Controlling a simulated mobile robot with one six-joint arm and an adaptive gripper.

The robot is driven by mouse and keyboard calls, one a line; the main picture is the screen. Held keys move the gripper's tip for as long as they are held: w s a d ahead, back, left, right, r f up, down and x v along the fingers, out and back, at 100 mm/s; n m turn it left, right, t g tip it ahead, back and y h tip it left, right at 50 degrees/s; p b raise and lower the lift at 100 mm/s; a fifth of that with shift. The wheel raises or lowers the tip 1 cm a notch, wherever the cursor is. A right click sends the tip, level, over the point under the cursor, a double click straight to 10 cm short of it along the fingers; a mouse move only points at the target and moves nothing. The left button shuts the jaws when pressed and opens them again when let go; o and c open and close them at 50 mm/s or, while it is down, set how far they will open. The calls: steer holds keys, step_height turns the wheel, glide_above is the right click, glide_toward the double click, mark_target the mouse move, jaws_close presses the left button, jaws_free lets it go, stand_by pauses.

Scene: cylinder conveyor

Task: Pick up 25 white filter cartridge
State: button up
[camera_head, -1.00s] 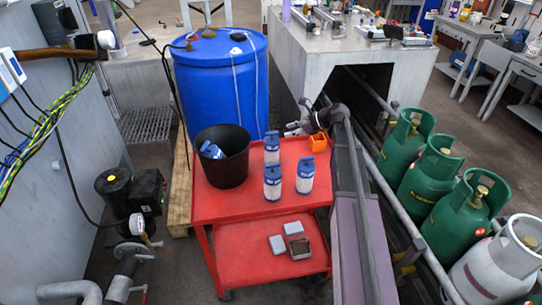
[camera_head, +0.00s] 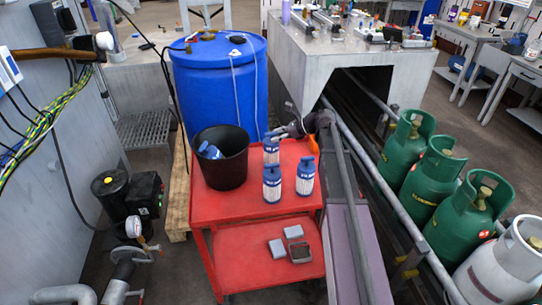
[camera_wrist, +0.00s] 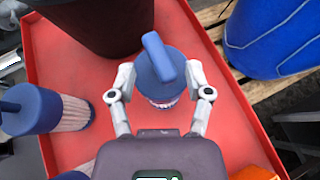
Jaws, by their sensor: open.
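Three white filter cartridges with blue caps stand upright on the red cart: a rear one (camera_head: 271,150), a front one (camera_head: 272,183) and a right one (camera_head: 305,178). My gripper (camera_head: 278,132) is at the rear cartridge, reaching in from the right. In the wrist view my gripper (camera_wrist: 161,78) is open, with one finger on each side of the blue cap (camera_wrist: 165,65); I cannot tell whether the fingers touch it. Another cartridge (camera_wrist: 45,108) stands at the left of that view. Blue-capped cartridges (camera_head: 210,151) lie in the black bucket (camera_head: 221,172).
The red cart (camera_head: 235,207) has a lower shelf with small grey boxes (camera_head: 278,248). A blue drum (camera_head: 222,95) stands behind it. An orange item (camera_wrist: 252,173) is near the cart's right edge. Green gas cylinders (camera_head: 430,188) stand to the right.

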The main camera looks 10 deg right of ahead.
steer(key=shift+b+x, duration=0.35)
steer(key=shift+x, duration=0.85)
steer(key=shift+c, duration=0.3)
jaws_close()
